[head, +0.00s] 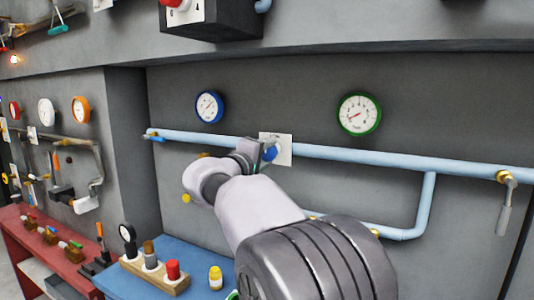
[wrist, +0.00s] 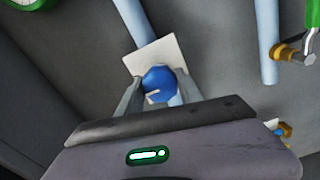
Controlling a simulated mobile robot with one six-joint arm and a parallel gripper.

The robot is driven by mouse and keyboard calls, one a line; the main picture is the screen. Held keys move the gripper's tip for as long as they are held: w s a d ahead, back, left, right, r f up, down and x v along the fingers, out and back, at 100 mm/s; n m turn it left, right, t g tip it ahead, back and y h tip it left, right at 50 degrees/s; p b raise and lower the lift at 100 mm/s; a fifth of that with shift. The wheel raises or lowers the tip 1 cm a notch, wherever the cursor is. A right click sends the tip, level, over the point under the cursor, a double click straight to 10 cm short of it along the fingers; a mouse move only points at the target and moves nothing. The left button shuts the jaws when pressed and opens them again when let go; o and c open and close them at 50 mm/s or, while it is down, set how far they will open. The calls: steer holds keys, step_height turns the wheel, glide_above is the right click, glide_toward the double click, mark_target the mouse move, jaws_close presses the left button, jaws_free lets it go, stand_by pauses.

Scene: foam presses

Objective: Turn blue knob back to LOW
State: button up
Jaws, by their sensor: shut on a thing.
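The blue knob (wrist: 159,84) sits in front of a white plate (wrist: 152,56) on the light blue pipe. The lettering on the plate cannot be read.
A blue-rimmed gauge (head: 209,107) and a green-rimmed gauge (head: 359,113) hang above the pipe (head: 375,160). A lever valve (head: 506,190) is at the right. A blue table (head: 190,262) with a wooden rack (head: 155,275) stands below left.

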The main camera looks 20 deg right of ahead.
stand_by(0.6)
steer(key=o, duration=1.4)
steer(key=p+v, duration=0.2)
steer(key=v, duration=1.5)
steer(key=shift+a, duration=0.2)
steer(key=shift+s+f, duration=0.1)
steer(key=shift+s, duration=0.1)
